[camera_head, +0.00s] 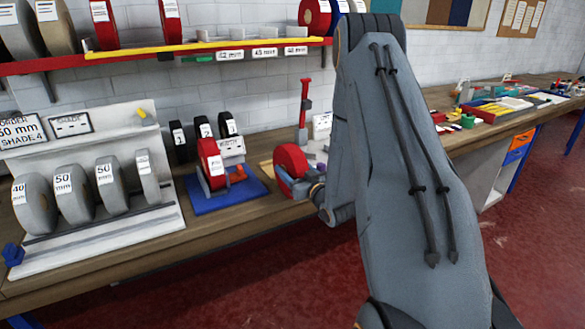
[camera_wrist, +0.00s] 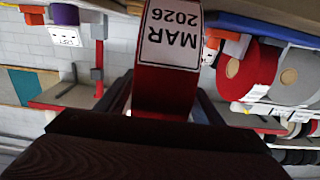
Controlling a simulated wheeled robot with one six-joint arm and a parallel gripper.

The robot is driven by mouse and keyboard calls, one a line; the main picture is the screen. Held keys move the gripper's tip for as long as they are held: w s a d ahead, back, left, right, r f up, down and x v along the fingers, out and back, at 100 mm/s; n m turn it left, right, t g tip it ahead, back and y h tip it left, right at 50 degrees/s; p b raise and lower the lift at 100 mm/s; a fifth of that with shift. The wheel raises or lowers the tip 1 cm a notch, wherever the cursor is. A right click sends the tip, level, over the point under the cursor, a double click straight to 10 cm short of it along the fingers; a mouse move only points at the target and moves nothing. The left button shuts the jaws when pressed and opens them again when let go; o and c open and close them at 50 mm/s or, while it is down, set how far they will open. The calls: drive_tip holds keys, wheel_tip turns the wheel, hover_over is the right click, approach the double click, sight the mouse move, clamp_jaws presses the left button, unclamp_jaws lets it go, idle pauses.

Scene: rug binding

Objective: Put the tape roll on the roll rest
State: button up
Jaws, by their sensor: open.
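A red tape roll (camera_wrist: 165,92) with a white "MAR 2026" label sits between the two fingers of my gripper (camera_wrist: 164,102) in the wrist view. The jaws are open around it; whether either finger touches it I cannot tell. In the head view the red roll (camera_head: 290,160) is over the bench, with my gripper (camera_head: 308,188) at its lower right, partly hidden by my arm. Another red roll (camera_head: 211,163) stands on a blue base (camera_head: 225,193) to its left. I cannot tell for sure which fixture is the roll rest.
A white rack (camera_head: 100,245) with several upright grey rolls (camera_head: 70,200) stands at the left. Several black rolls (camera_head: 203,127) stand behind the blue base. A red post (camera_head: 304,103) rises behind my gripper. A shelf (camera_head: 200,47) with more rolls runs above the bench (camera_head: 240,213).

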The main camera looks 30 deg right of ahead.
drive_tip(key=shift+w, duration=0.85)
drive_tip(key=shift+c, duration=0.2)
drive_tip(key=c, duration=1.5)
clamp_jaws()
drive_tip(key=shift+r, duration=0.1)
